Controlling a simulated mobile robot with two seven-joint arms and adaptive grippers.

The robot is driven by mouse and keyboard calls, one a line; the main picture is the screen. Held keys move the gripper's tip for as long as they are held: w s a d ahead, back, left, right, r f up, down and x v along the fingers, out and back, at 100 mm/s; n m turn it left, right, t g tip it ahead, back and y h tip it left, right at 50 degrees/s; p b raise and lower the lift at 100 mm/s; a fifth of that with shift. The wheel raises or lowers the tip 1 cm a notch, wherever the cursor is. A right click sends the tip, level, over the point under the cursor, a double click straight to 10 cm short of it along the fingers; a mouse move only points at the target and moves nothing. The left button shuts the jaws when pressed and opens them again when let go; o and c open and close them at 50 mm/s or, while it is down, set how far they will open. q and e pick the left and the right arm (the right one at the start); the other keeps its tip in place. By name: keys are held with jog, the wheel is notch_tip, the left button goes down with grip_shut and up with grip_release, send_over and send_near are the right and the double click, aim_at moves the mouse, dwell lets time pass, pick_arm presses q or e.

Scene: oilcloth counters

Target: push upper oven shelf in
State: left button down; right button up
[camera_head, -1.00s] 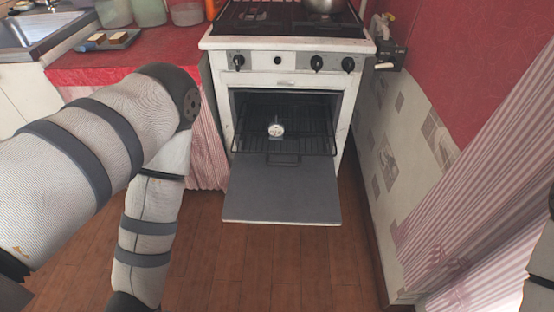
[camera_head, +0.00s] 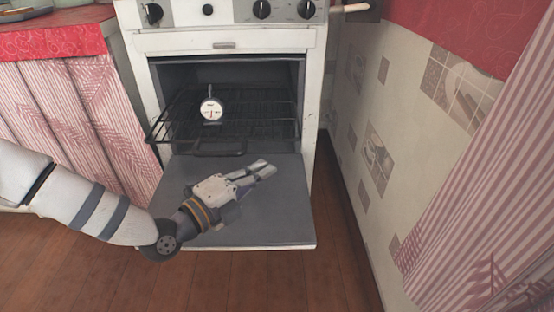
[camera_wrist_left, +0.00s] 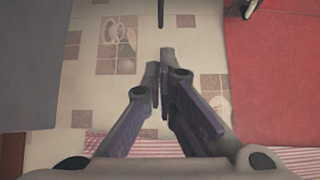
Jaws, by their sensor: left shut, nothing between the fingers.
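The white oven (camera_head: 228,42) stands ahead with its door (camera_head: 270,222) folded down flat. The upper oven shelf (camera_head: 262,128) is a dark wire rack that sticks out of the opening over the door's inner part. A round white dial thermometer (camera_head: 211,108) is at the rack. My left gripper (camera_head: 262,168) is over the open door, in front of and to the right of the rack's front handle, and looks apart from it. Its fingers are shut and empty, also in the left wrist view (camera_wrist_left: 160,62). My right gripper is not in view.
A tiled wall (camera_head: 375,130) runs close along the oven's right side. A striped curtain (camera_head: 480,190) hangs at the right. A curtained counter (camera_head: 75,100) stands left of the oven. Wooden floor (camera_head: 270,285) lies clear in front of the door.

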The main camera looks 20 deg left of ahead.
pick_arm(q)
jog(key=w+d+b, duration=0.1)
jog(key=w+b, duration=0.2)
jog(key=w, duration=0.4)
jog(key=shift+w, duration=0.3)
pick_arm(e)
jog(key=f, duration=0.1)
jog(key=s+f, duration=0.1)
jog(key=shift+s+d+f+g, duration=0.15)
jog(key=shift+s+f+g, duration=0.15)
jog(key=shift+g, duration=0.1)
